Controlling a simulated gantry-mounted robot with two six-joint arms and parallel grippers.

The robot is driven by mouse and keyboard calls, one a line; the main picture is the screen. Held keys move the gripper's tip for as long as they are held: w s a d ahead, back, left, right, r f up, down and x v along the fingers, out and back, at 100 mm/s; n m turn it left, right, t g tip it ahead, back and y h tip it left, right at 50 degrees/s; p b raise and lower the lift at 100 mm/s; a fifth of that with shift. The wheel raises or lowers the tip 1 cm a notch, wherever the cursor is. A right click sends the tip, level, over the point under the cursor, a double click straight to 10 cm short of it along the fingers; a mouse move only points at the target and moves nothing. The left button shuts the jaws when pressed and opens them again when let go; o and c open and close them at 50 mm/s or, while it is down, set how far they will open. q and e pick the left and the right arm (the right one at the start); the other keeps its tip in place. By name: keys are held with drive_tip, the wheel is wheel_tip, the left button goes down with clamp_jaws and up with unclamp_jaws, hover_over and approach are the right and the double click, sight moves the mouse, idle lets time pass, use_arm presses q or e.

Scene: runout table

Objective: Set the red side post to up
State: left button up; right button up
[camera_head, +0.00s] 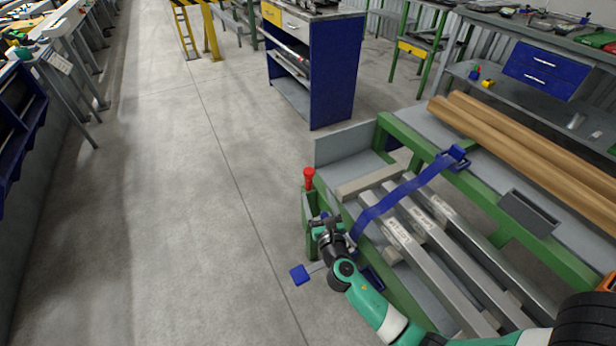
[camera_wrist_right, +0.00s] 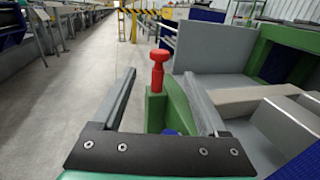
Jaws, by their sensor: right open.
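In the right wrist view the red side post (camera_wrist_right: 158,72) shows a round cap on a narrower stem, above a green upright. My right gripper (camera_head: 322,222) is open and empty, just in front of the post in the head view. In the wrist view its two fingers lie to either side of the post in the picture. I cannot tell whether the post is between them in depth. My left gripper is not in view.
A blue strap (camera_head: 404,190) crosses several grey bars (camera_head: 432,236) on the table. A blue pedal-like pad (camera_head: 299,275) sits low to the left of my arm. Brown tubes (camera_head: 530,145) lie on the right. The floor to the left is clear.

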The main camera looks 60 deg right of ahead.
sight(310, 176)
drive_tip(key=b+x, duration=0.1)
drive_tip(key=x, duration=0.3)
drive_tip(key=b+x, duration=0.2)
drive_tip(key=x, duration=0.2)
drive_tip(key=shift+w+d+f, duration=0.2)
drive_tip(key=shift+w+d, duration=0.05)
drive_tip(key=shift+w+d+r, duration=0.1)
drive_tip(key=shift+w+d, duration=0.25)
drive_tip(key=shift+d, duration=0.1)
drive_tip(key=shift+c, duration=0.3)
clamp_jaws()
